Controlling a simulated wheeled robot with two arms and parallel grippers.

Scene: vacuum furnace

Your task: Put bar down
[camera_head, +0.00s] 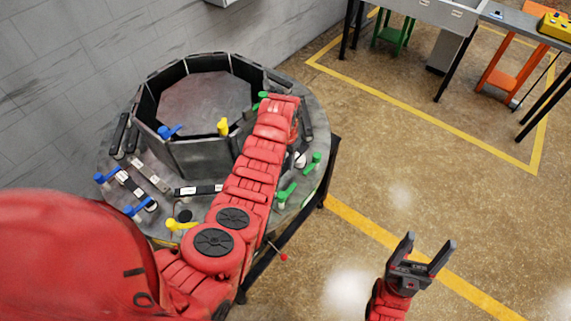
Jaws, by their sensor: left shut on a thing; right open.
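My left arm (262,160) reaches from the lower left across the furnace top, and its far end lies over the right rim of the octagonal chamber. The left gripper's fingers are hidden behind that arm end, and I see no bar in them. Dark bars lie on the grey ring around the chamber: one with a white label at the front (205,190), one at the left front (130,184), and a grey one (150,175) beside it. My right gripper (426,258) is open and empty above the floor at the lower right, apart from the furnace.
The round furnace top (318,130) carries yellow (223,127), blue (168,131) and green (287,193) handles. A grey wall (50,80) stands behind it. Workbenches (425,12) stand at the back right. The floor between is clear.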

